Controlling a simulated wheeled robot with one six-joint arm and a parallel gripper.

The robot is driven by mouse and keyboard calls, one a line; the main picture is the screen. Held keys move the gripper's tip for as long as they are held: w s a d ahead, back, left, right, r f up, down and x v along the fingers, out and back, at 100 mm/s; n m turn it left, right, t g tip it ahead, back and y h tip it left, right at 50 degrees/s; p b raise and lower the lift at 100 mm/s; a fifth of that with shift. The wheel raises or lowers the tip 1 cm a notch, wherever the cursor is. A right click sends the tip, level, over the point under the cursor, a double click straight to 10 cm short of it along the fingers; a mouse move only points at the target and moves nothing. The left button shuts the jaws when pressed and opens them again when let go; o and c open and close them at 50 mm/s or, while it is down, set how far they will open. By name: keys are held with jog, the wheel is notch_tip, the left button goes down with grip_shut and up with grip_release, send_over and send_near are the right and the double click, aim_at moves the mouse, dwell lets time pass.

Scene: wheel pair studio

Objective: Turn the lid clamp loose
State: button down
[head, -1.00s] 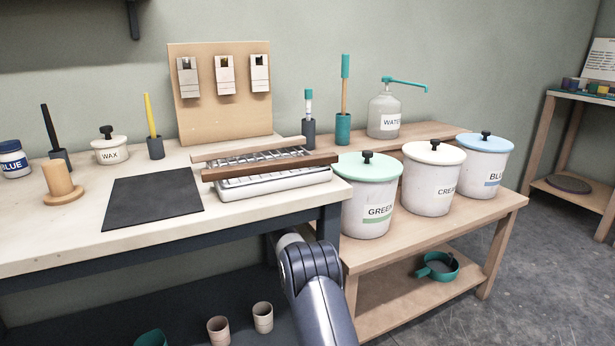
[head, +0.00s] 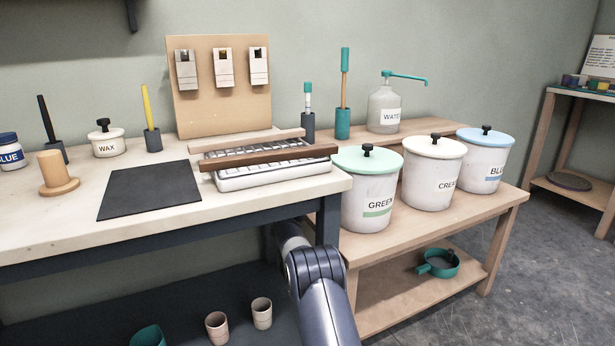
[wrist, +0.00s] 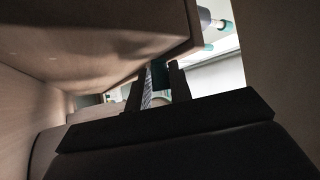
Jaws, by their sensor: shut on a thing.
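In the head view, three white tubs carry lids with black knobs: the green tub (head: 366,205), the cream tub (head: 430,180) and the blue tub (head: 482,165). I cannot tell which part is the lid clamp. My arm reaches in below the bench's front right corner, and my gripper is hidden in that view. In the wrist view my gripper (wrist: 157,83) shows as two dark fingers close together, shut on a small dark thing between them. That thing is too dark to name. Pale wooden surfaces lie close around the fingers.
The bench (head: 60,230) with its dark leg (head: 328,232) stands close to my arm. The low wooden stand (head: 405,233) is at the right. Two cups (head: 261,313) and a teal pan (head: 440,263) sit lower down. Grey floor is free at the right.

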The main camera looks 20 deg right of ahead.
jog(key=shift+a+r+n+t, duration=0.15)
jog(key=shift+r+n+t, duration=0.15)
jog(key=shift+t, duration=0.1)
jog(key=c, duration=1.3)
grip_release()
jog(key=shift+c, duration=0.2)
jog(key=shift+f, duration=0.15)
jog(key=shift+s+f, duration=0.1)
jog(key=p+v, duration=0.3)
jog(key=v, duration=0.7)
jog(key=shift+s+a, duration=0.15)
jog(key=shift+a, duration=0.05)
